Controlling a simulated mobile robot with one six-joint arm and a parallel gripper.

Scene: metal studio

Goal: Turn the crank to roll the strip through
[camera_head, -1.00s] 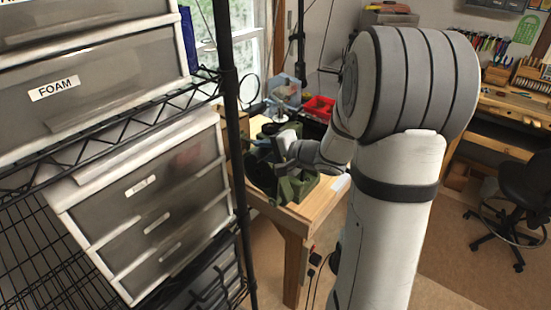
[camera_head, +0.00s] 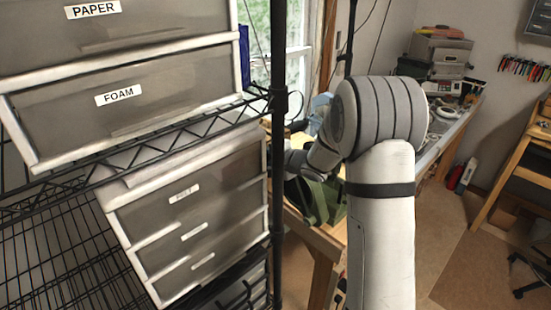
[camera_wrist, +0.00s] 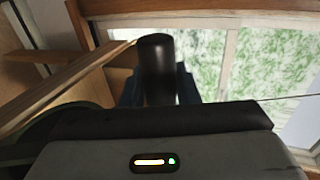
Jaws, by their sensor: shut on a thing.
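The green rolling mill (camera_head: 322,202) stands on the wooden bench (camera_head: 330,238), partly hidden behind my arm and the shelf post in the head view. In the wrist view a dark, round crank handle (camera_wrist: 157,55) stands up between the fingers of my gripper (camera_wrist: 158,88). My gripper is shut on this handle. The head view does not show the fingers clearly. I cannot make out the strip or the rollers in either view.
A black wire shelf with drawer units labelled PAPER and FOAM (camera_head: 120,95) fills the left, its black post (camera_head: 278,150) close beside my arm. A window (camera_wrist: 265,65) is behind the handle. Open floor (camera_head: 450,240) lies at the right.

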